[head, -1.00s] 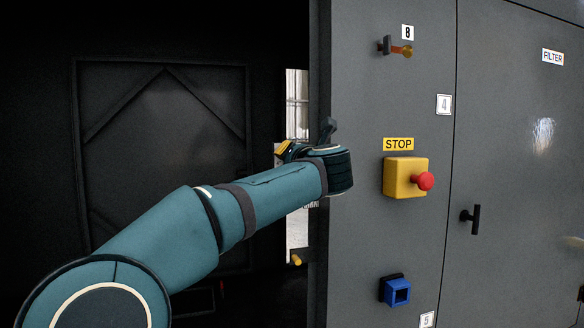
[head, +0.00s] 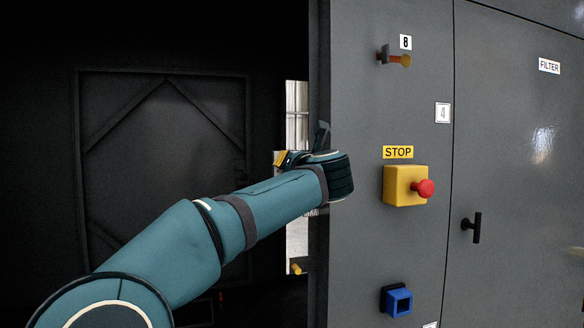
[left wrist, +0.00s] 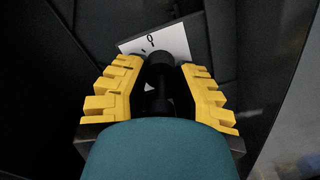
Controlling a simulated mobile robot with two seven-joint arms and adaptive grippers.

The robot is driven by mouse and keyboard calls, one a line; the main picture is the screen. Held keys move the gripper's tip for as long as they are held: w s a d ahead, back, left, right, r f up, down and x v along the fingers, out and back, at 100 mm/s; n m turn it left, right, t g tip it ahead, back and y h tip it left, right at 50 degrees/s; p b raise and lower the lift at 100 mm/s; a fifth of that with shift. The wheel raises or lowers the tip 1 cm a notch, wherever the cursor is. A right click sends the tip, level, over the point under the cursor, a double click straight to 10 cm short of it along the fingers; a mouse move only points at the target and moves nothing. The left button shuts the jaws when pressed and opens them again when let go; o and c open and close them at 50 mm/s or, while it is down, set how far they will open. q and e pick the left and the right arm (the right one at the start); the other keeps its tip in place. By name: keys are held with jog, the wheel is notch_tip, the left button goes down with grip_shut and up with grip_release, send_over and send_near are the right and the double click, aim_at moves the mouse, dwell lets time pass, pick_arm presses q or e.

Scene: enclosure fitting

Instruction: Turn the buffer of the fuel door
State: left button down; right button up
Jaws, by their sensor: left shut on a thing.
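In the left wrist view, a black round-headed part (left wrist: 161,66), which looks like the buffer, stands between the two yellow fingers of my left gripper (left wrist: 165,82). The fingers are shut on it from both sides. In the head view my left gripper (head: 281,158) reaches to the edge of the grey cabinet, in front of a bright gap. The wrist covers most of it, and the buffer is hidden there. My right gripper is in neither view.
A white label (left wrist: 166,38) lies behind the black part. On the cabinet front are a yellow stop box with a red button (head: 404,186), a blue square fitting (head: 398,301), a small lever (head: 396,59) under label 8 and a black handle (head: 472,227). A dark recess opens at left.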

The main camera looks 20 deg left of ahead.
pick_arm(q)
jog(key=shift+f, duration=0.35)
dwell(0.5)
jog(key=c, duration=0.9)
grip_release()
jog(key=shift+o, duration=1.1)
jog(key=shift+a+r, duration=0.1)
jog(key=shift+r, duration=0.15)
jog(key=v, duration=1.2)
jog(key=shift+o, duration=0.2)
